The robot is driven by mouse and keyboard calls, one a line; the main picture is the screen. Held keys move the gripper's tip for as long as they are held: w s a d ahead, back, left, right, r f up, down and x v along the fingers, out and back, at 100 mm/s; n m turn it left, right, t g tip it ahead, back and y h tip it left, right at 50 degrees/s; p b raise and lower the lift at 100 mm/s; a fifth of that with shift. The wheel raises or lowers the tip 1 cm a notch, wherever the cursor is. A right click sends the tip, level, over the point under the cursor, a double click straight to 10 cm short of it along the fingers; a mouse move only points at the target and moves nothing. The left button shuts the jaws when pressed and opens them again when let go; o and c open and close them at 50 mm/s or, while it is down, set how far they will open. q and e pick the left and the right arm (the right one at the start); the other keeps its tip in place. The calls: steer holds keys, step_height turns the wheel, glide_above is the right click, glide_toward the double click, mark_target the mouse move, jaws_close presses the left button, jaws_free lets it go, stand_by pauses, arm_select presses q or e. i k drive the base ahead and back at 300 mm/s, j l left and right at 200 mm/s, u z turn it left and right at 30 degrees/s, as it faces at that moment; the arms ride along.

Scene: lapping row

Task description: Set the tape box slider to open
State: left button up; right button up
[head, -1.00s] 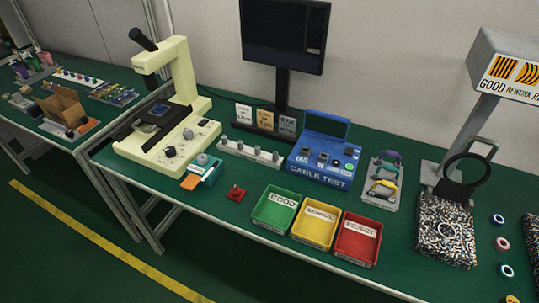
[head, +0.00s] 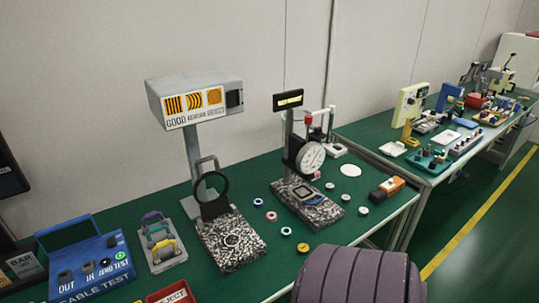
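No tape box with a slider can be made out for sure. A small orange and black box (head: 387,188) lies near the right end of the near green bench, and I cannot tell whether it has a slider. The small teal and orange item seen earlier by the cream microscope is outside the current view. Neither of my grippers is in view.
The near bench (head: 262,181) holds a blue cable tester (head: 88,262), a magnifier stand (head: 232,240), a dial gauge stand (head: 308,203) and several small rings. A ribbed purple-grey rounded form (head: 355,277) stands in front. A second bench (head: 395,162) is beyond a gap at right.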

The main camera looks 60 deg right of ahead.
mark_target(389, 184)
steer(key=z, duration=2.95)
